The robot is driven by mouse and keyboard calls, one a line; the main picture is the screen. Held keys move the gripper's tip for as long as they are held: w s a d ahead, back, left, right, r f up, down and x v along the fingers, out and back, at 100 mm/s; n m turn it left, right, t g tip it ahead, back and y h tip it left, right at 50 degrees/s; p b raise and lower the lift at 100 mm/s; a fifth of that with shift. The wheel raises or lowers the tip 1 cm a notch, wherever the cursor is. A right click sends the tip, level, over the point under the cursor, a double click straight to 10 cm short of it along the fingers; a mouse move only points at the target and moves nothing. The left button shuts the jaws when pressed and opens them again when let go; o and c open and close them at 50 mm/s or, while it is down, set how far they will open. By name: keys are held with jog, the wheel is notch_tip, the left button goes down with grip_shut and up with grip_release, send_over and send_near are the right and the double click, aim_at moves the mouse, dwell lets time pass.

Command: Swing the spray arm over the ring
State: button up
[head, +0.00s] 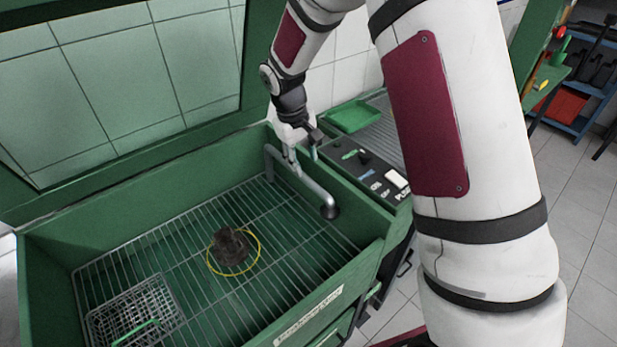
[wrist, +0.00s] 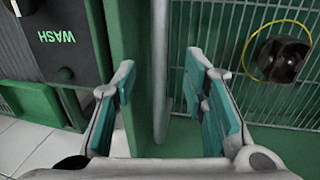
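The grey spray arm (head: 314,188) is a bent pipe at the back right of the green wash basin. Its nozzle (head: 329,209) points down near the right wall, apart from the ring. The yellow ring (head: 210,262) lies on the wire grate around a dark part (head: 231,246); both also show in the wrist view, the ring (wrist: 246,53) at the upper right. My gripper (head: 299,148) is by the upright of the spray arm. In the wrist view my gripper (wrist: 160,75) is open, with a grey pipe (wrist: 161,50) and the green wall between its fingers; contact is unclear.
A wire basket (head: 135,310) sits on the grate at the front left. The control panel (head: 365,172) lies outside the right wall (head: 345,195). A raised green lid (head: 120,170) stands at the back left. The grate between the ring and the nozzle is clear.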

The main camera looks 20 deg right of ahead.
aim_at(309, 180)
jog(key=f, duration=0.2)
jog(key=d+f, duration=0.1)
jog(key=f, duration=0.5)
jog(key=shift+w+d+p, duration=0.3)
jog(key=shift+w, duration=0.05)
grip_shut()
